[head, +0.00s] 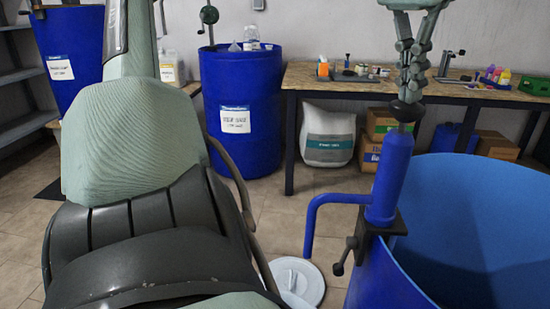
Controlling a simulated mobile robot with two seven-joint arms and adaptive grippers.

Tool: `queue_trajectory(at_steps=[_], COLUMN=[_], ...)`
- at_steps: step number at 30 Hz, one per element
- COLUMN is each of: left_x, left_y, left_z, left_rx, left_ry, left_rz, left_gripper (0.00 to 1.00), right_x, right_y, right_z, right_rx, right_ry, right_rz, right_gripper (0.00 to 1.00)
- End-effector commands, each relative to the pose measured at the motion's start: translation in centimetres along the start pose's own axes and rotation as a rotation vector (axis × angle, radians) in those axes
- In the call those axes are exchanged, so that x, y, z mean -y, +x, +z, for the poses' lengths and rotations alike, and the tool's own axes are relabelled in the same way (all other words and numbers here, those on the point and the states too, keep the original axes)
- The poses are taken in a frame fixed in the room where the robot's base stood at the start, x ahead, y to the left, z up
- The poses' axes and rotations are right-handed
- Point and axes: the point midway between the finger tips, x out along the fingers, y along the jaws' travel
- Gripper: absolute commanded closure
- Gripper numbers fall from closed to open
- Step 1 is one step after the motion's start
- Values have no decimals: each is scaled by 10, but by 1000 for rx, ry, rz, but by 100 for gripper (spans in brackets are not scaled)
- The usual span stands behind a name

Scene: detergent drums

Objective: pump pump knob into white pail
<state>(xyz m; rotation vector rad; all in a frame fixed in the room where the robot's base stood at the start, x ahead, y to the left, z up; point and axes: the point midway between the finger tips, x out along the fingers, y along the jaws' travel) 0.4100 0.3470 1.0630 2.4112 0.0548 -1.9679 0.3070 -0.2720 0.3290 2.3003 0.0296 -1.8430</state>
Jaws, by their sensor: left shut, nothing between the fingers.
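The blue hand pump (391,178) stands upright, clamped to the rim of the large open blue drum (480,230). Its black pump knob (406,111) sits on a short stem just above the pump body. My left gripper (410,94) points down with closed, empty fingers right at the top of the knob; they seem to touch it. The pump's spout (330,199) bends left and down, and its end shows just above the white pail (312,283) on the floor. The pail is partly hidden by my own arm, and its contents cannot be made out. My right gripper is not in view.
A workbench (440,93) with small bottles and tools stands along the back wall. Labelled blue drums (246,150) stand to its left. A white sack (327,138) and cardboard boxes (382,126) lie under the bench. Tiled floor is free between drum and bench.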

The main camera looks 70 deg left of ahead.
Motion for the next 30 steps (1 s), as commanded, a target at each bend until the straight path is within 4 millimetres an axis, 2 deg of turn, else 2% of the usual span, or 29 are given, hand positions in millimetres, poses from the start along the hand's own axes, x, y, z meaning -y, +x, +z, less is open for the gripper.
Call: queue_trajectory(at_steps=[13,15,30], left_x=[0,0,0], left_y=[-31,-32,-77], left_z=[-6,-6,-16], left_rx=[6,5,3], left_ry=[1,0,-1], left_rz=[1,0,0], left_gripper=[100,100,100], right_x=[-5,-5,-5], right_y=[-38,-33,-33], right_z=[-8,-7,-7], right_rx=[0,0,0], right_ry=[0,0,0], right_rz=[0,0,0], right_gripper=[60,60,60])
